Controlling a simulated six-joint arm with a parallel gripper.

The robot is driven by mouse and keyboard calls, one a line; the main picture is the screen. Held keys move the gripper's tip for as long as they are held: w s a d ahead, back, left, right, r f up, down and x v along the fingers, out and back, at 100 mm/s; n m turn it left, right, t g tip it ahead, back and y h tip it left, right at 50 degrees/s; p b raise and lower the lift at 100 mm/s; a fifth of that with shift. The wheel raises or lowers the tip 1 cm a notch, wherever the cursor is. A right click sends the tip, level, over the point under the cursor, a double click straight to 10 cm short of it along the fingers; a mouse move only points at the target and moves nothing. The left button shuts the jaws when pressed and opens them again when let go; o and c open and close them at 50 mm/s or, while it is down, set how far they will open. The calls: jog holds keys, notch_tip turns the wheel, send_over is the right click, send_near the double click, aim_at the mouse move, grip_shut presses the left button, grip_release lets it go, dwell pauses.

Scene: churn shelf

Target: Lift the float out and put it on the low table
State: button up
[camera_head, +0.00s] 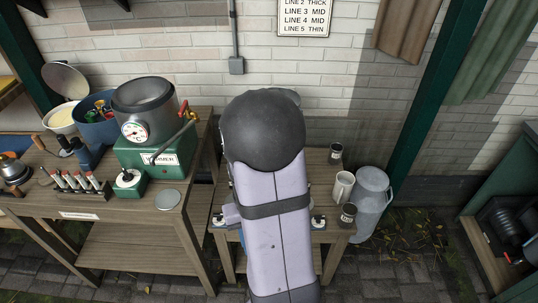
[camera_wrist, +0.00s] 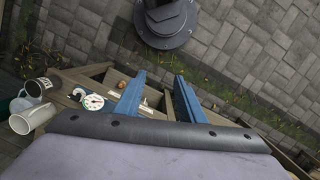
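I cannot make out the float in either view. The low table (camera_head: 326,180) is wooden and stands against the wall, and my arm covers its middle in the head view. Part of it also shows in the wrist view (camera_wrist: 75,78). My gripper (camera_wrist: 157,80) shows in the wrist view as two blue fingers set well apart, with nothing held between them.
A white mug (camera_head: 343,187), dark jars (camera_head: 348,215) (camera_head: 336,152) and a grey milk can (camera_head: 370,195) are at right. A white dial (camera_wrist: 93,101) shows left of the fingers. At left, a bench (camera_head: 190,225) holds a metal pot (camera_head: 145,96) on a green burner (camera_head: 165,160).

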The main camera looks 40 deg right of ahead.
jog(key=w+d+r+n+t+h, duration=0.2)
jog(key=w+d+r+n, duration=0.2)
jog(key=w+d+n, duration=0.5)
jog(key=w+d+r+n+t+h+p, duration=0.1)
jog(key=w+d+n, duration=0.7)
jog(key=n, duration=1.2)
notch_tip(320, 180, up, 3)
jog(key=d+t+h, duration=0.1)
jog(key=d, duration=0.1)
jog(key=shift+w+d+f+h, duration=0.15)
jog(key=shift+w+d+h, duration=0.15)
jog(key=shift+w+d, duration=0.1)
jog(key=shift+f, duration=0.1)
jog(key=shift+p+x, duration=0.4)
jog(key=shift+x, duration=0.6)
jog(key=shift+d, duration=0.1)
